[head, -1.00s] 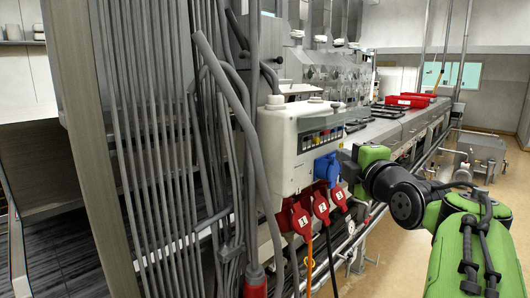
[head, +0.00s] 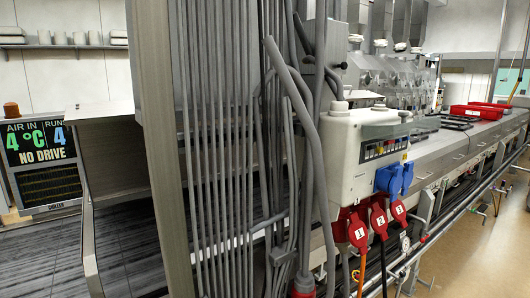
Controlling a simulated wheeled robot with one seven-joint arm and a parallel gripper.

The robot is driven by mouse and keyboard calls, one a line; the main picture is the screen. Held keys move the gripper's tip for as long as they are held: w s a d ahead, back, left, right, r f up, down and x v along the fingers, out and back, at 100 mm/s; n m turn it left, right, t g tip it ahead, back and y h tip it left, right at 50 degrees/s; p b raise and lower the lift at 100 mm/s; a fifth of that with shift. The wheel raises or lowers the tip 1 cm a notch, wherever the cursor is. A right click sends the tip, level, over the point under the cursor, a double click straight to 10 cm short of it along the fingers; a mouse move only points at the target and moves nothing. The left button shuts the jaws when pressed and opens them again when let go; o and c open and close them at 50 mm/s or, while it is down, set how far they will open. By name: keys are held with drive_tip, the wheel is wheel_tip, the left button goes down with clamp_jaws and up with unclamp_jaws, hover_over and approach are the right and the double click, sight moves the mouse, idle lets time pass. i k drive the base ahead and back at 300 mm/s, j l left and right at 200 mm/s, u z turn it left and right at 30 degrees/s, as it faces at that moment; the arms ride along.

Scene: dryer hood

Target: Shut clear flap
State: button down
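A white electrical box (head: 365,135) is fixed beside the grey conduits, right of the middle in the head view. Two blue sockets (head: 388,180) and several red plugs numbered 1, 2 and 3 (head: 358,232) sit below the window. My gripper and arm are not in view.
Grey vertical conduits (head: 215,150) and a metal post (head: 155,140) stand left of the box. A long machine bench with red trays (head: 475,112) runs back to the right. A display reading "NO DRIVE" (head: 40,143) is at far left. Floor (head: 470,250) is open at right.

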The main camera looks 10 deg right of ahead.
sight(403, 114)
drive_tip(key=i+l+z, duration=0.15)
drive_tip(key=l+z, duration=0.25)
drive_tip(key=i+l+z, duration=0.1)
drive_tip(key=z, duration=0.3)
drive_tip(key=i, duration=0.1)
